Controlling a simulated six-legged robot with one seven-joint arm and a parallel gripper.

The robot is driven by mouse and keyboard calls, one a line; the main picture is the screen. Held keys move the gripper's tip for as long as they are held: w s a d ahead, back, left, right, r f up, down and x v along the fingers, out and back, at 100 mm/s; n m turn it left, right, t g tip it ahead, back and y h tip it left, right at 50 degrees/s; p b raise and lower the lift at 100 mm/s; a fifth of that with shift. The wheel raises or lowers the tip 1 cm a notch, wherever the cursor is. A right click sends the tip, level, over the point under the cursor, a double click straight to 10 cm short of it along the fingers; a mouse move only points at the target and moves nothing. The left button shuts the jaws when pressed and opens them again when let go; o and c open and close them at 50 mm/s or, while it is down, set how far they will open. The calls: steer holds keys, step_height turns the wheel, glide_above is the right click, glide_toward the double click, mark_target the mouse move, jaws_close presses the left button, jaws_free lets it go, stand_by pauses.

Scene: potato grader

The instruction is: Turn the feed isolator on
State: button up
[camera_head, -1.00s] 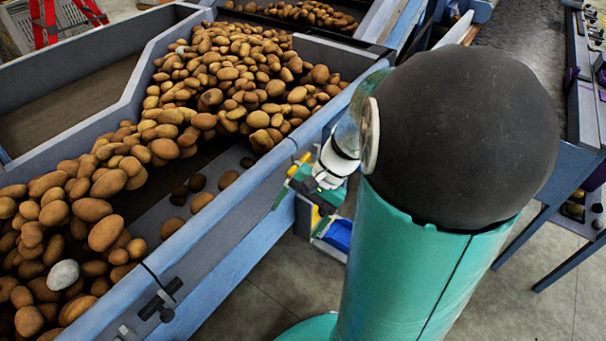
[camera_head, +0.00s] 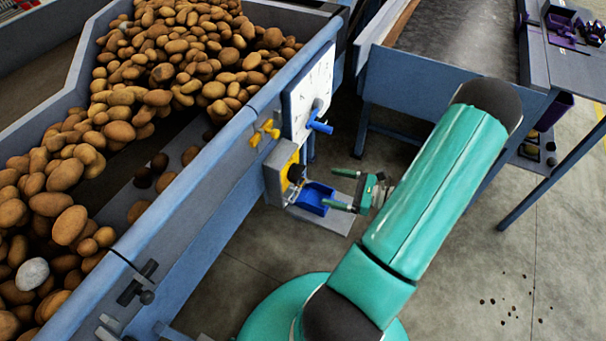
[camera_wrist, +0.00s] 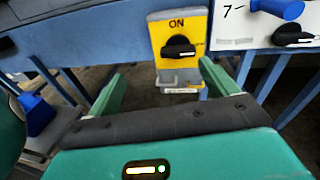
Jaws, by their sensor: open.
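The feed isolator (camera_head: 283,168) is a grey box with a yellow face on the side of the potato hopper. In the wrist view its yellow plate (camera_wrist: 172,33) reads "ON" above a black rotary knob (camera_wrist: 180,47). The knob's grip lies about horizontal there. My gripper (camera_head: 334,188) is open and empty, to the right of the isolator and apart from it. In the wrist view its two green fingers (camera_wrist: 161,72) point toward the isolator, with the knob ahead between and slightly beyond the fingertips.
A white panel (camera_head: 311,90) with a blue handle (camera_head: 319,126) is beside the isolator. Yellow fittings (camera_head: 265,132) are on the hopper side. A blue bin (camera_head: 313,197) sits below. The hopper (camera_head: 205,170) holds many potatoes.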

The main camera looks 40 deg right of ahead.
mark_target(302, 174)
steer(key=w+a+m, duration=0.1)
steer(key=w, duration=0.2)
steer(key=w+f+t+h, duration=0.1)
steer(key=w, duration=0.3)
steer(key=w+a+f+m, duration=0.1)
steer(key=w, duration=0.3)
steer(key=shift+w+a+f+m+t+h, duration=0.1)
steer(key=shift+a+m+t+h, duration=0.2)
steer(key=shift+t+h, duration=0.1)
steer(key=c, duration=1)
